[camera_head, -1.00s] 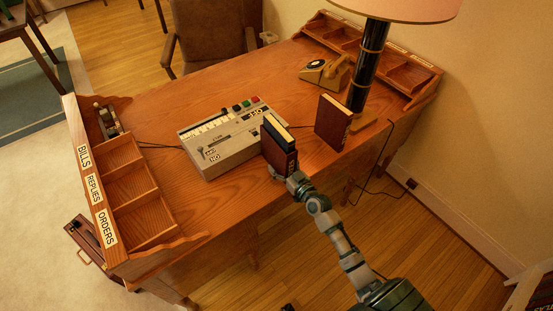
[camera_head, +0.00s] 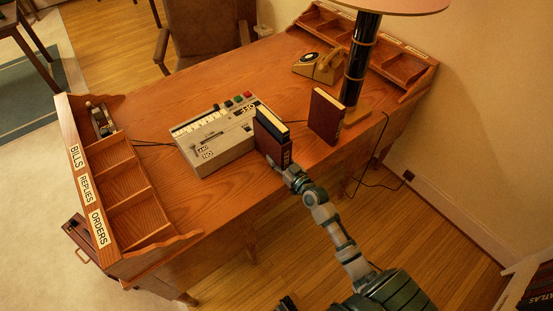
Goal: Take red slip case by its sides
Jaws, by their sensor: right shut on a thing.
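A dark red slip case (camera_head: 268,146) with a dark blue book (camera_head: 272,122) in it stands upright near the desk's front edge, right beside the grey machine. My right gripper (camera_head: 287,168) is shut on the lower near end of this slip case; its fingertips are partly hidden by the case and my wrist. A second dark red book or case (camera_head: 326,116) stands upright farther right, apart from my gripper. A small dark part at the bottom edge looks like my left gripper (camera_head: 286,303), mostly cut off by the frame.
The grey machine (camera_head: 215,140) with coloured buttons is close left of the held case. A black lamp (camera_head: 358,62) and a telephone (camera_head: 320,66) stand behind. A labelled wooden sorter (camera_head: 88,196) lines the left end.

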